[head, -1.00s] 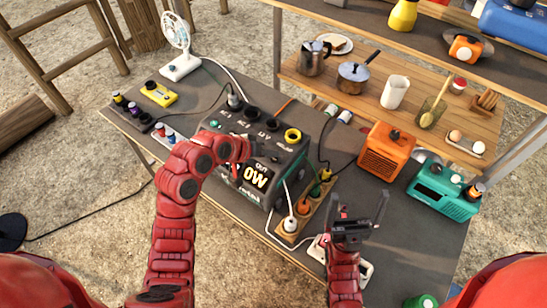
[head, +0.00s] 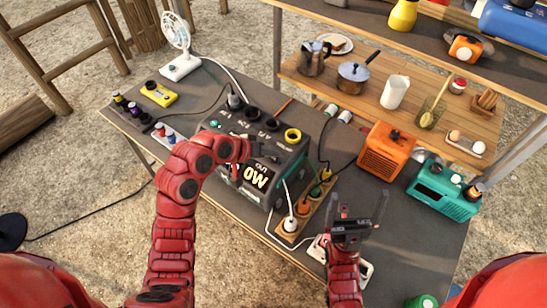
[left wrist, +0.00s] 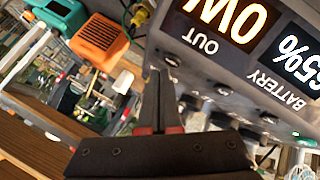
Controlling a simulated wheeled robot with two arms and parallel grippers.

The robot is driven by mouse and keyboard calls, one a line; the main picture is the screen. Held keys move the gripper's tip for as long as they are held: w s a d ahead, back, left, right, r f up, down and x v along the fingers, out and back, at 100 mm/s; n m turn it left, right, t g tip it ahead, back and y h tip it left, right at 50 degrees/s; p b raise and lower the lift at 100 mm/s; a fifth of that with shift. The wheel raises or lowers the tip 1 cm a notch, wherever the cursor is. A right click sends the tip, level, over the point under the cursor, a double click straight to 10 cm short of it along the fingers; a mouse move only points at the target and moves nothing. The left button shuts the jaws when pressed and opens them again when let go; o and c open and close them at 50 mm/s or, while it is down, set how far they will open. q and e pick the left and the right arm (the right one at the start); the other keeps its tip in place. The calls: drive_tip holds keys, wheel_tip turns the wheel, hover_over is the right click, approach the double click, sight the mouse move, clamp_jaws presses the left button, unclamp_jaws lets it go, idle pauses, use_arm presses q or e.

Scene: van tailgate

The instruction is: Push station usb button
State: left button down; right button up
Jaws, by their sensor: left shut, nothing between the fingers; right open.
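The dark grey power station (head: 292,155) stands on the table, its front panel lit with "0W" and, in the left wrist view, "OUT" and a "65% BATTERY" display (left wrist: 300,60). Below the displays runs a row of small round buttons or ports; one near the "OUT" label (left wrist: 172,61) is closest to my fingers, and another glows green (left wrist: 296,134). I cannot tell which is the USB button. My left gripper (head: 250,150) is shut and empty, its fingertips (left wrist: 160,75) close to the panel; contact is unclear. My right gripper (head: 358,203) is open and empty over the table's front.
A wooden power strip (head: 303,210) with plugs and cables lies right of the station. An orange box (head: 387,152) and a teal radio (head: 442,191) stand further right. A white fan (head: 177,45), a yellow device (head: 158,94) and small bottles are at the left.

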sight(271, 162)
use_arm(q)
drive_tip(key=shift+f, duration=0.45)
drive_tip(key=shift+f+b, duration=0.2)
drive_tip(key=shift+b, duration=0.2)
drive_tip(key=shift+r, duration=0.15)
drive_tip(key=shift+r+p, duration=0.35)
drive_tip(key=shift+r, duration=0.2)
wheel_tip(271, 162, up, 6)
drive_tip(key=p, duration=0.3)
drive_tip(key=shift+a, duration=0.1)
idle(0.7)
